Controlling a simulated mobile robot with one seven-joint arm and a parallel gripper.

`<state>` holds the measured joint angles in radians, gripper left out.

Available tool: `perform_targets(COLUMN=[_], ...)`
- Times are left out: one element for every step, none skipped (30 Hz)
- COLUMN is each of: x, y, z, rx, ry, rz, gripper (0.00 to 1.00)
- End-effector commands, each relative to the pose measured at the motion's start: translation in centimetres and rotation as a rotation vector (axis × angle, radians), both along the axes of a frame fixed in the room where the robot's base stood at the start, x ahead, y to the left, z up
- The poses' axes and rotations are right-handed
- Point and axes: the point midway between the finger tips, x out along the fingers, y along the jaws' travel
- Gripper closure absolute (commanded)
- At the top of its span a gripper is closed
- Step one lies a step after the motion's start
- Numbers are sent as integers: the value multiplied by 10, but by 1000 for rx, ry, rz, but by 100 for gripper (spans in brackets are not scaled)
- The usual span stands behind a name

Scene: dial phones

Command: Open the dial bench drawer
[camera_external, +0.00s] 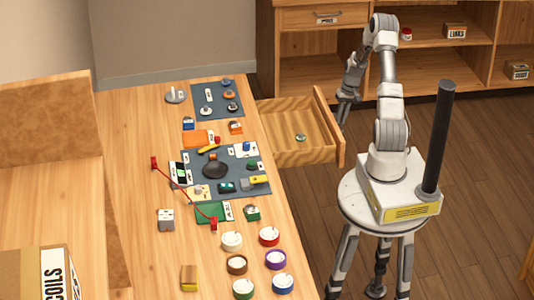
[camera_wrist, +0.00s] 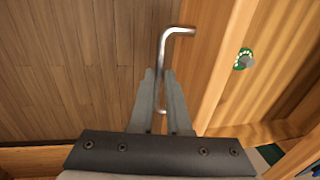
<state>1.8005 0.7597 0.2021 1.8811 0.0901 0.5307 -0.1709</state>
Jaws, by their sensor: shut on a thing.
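The dial bench drawer (camera_external: 295,138) is pulled out from the right side of the bench (camera_external: 130,130). A small green dial part (camera_external: 300,137) lies inside it and also shows in the wrist view (camera_wrist: 243,60). In the wrist view, the drawer's metal handle (camera_wrist: 163,55) runs between the two fingers of my gripper (camera_wrist: 160,85). My gripper is shut on the handle. In the external view, my gripper (camera_external: 343,112) is beside the drawer's front panel (camera_external: 328,125), and the handle is hidden there.
The bench top holds blue mats (camera_external: 225,172) with parts, a red cord (camera_external: 185,195) and several coloured dials (camera_external: 269,236). A shelf unit (camera_external: 420,60) with labelled boxes stands at the back right. Open wooden floor (camera_external: 470,180) lies to the right of the drawer.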

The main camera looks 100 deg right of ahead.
Motion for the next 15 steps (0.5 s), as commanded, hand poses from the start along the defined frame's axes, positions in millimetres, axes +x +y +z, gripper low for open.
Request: perform_targets(x=[-1, 0, 0, 0, 0, 0, 0, 0, 0, 0, 0, 0, 0, 0, 0], y=[-1, -1, -1, -1, -1, -1, -1, -1, -1, -1, -1, -1, -1, -1, -1], z=[1, 1, 1, 1, 1, 1, 1, 1, 1, 1, 1, 0, 0, 0, 0], rx=[-3, -4, -4, -4, -4, -4, -4, -4, -3, -3, -3, -2, -2, -2, -2], ry=[1, 1, 1, 1, 1, 1, 1, 1, 1, 0, 0, 0, 0, 0, 0], rz=[-1, -1, -1, -1, -1, -1, -1, -1, -1, -1, -1, 0, 0, 0, 0], gripper=[100, 100, 100, 100, 100, 84, 78, 73, 66, 60, 55, 55, 55, 55, 55])
